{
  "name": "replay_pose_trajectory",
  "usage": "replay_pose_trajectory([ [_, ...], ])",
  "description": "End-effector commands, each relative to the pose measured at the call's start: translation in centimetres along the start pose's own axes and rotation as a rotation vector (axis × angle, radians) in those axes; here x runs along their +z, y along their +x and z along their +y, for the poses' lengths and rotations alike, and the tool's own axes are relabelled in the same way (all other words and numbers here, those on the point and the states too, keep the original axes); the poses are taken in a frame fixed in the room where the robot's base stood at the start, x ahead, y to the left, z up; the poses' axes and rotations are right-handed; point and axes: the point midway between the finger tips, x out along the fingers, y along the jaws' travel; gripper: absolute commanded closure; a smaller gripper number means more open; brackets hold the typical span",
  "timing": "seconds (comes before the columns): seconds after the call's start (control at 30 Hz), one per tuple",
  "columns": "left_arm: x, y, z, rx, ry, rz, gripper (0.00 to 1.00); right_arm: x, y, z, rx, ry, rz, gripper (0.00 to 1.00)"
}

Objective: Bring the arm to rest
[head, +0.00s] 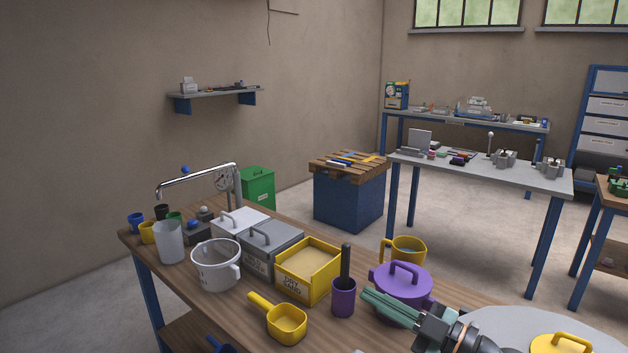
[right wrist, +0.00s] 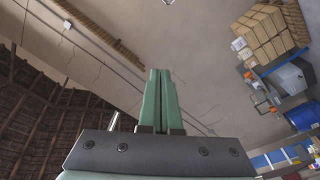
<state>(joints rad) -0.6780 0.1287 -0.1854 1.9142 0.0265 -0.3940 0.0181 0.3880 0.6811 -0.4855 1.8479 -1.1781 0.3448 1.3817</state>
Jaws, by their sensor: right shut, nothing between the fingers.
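My right gripper (head: 378,302) reaches in from the lower right of the head view, above the wooden workbench. Its green fingers are shut with nothing between them. They point left, in front of the purple lidded pot (head: 402,283) and to the right of the purple cup (head: 343,298). I cannot tell whether they touch the pot. In the right wrist view the closed fingers (right wrist: 158,100) stand against a bare wall. My left gripper is not in view.
The workbench (head: 215,318) holds a yellow dry sand box (head: 307,272), a yellow scoop (head: 285,323), a white pot (head: 215,268), grey lidded boxes (head: 270,245), a clear beaker (head: 169,243) and a curved tap (head: 200,173). A yellow lid (head: 562,343) lies at the lower right.

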Motion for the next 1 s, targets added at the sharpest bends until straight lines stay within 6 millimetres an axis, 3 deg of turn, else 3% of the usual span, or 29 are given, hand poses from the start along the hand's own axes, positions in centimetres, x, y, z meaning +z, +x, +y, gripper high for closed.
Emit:
replay_pose_trajectory([
  [0.07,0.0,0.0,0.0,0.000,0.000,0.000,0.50,-0.8,-0.5,0.6,0.170,0.061,0.023,1.00],
  [0.17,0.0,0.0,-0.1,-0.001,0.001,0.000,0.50,-0.2,-2.2,1.9,0.383,0.139,-0.022,1.00],
  [0.27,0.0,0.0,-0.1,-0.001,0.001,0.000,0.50,2.0,-5.0,2.3,0.568,0.230,-0.144,1.00],
  [0.37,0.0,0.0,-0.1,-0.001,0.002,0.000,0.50,5.1,-8.4,1.2,0.703,0.332,-0.328,1.00],
  [0.47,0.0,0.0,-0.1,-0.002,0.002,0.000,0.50,8.4,-12.4,-1.7,0.773,0.442,-0.559,1.00],
  [0.63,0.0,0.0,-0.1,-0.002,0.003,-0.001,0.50,11.9,-18.9,-9.5,0.729,0.623,-0.961,1.00],
  [0.8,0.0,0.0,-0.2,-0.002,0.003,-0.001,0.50,12.1,-23.2,-16.2,0.584,0.746,-1.225,1.00],
  [1.0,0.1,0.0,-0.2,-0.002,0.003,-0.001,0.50,10.5,-26.6,-22.3,0.391,0.850,-1.417,1.00],
])
